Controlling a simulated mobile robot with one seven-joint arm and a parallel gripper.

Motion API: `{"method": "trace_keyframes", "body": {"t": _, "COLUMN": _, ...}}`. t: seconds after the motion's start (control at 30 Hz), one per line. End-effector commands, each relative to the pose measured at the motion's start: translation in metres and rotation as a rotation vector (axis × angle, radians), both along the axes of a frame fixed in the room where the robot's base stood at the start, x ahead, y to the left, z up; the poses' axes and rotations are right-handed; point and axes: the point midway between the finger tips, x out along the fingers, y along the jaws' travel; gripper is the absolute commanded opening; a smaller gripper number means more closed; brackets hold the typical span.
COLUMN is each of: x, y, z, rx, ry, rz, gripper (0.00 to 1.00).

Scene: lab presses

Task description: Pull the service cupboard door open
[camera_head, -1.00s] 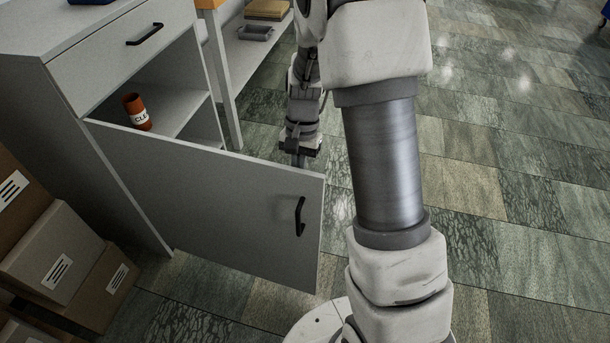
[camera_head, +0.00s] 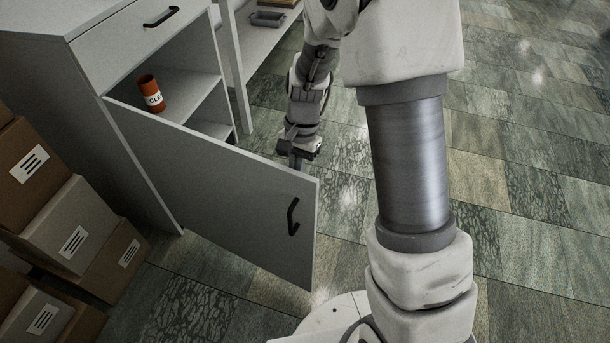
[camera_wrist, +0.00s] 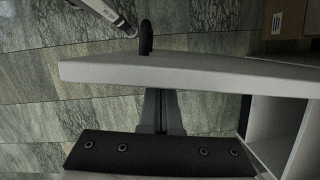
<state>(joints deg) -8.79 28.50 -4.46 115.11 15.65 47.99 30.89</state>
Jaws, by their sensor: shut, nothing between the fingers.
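The service cupboard door (camera_head: 225,195) is swung wide open in the head view, hinged on its left side. Its black handle (camera_head: 293,216) is on the outer face near the free edge. My gripper (camera_head: 297,161) is at the inner side of the door, close to its free top corner, its fingertips partly hidden behind the door. In the wrist view my shut, empty gripper (camera_wrist: 161,112) points at the door's edge (camera_wrist: 190,70), and the handle (camera_wrist: 146,38) shows beyond it. I cannot tell whether the fingers touch the door.
An orange-brown bottle (camera_head: 151,94) stands on a shelf inside the cupboard (camera_head: 60,60). A closed drawer (camera_head: 140,40) is above. Stacked cardboard boxes (camera_head: 65,225) stand at the left. A shelf unit (camera_head: 255,45) is behind. The tiled floor (camera_head: 520,180) at right is clear.

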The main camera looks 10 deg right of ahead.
Motion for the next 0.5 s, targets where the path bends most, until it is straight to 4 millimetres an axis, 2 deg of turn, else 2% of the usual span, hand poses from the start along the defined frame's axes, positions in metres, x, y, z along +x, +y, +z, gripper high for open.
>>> {"method": "trace_keyframes", "body": {"t": 0.2, "x": -0.0023, "y": 0.0098, "z": 0.0001, "rx": 0.001, "ry": 0.002, "rz": 0.002, "gripper": 0.00}}
{"method": "trace_keyframes", "body": {"t": 0.5, "x": -0.0022, "y": 0.0101, "z": -0.0001, "rx": 0.000, "ry": 0.001, "rz": 0.001, "gripper": 0.00}}
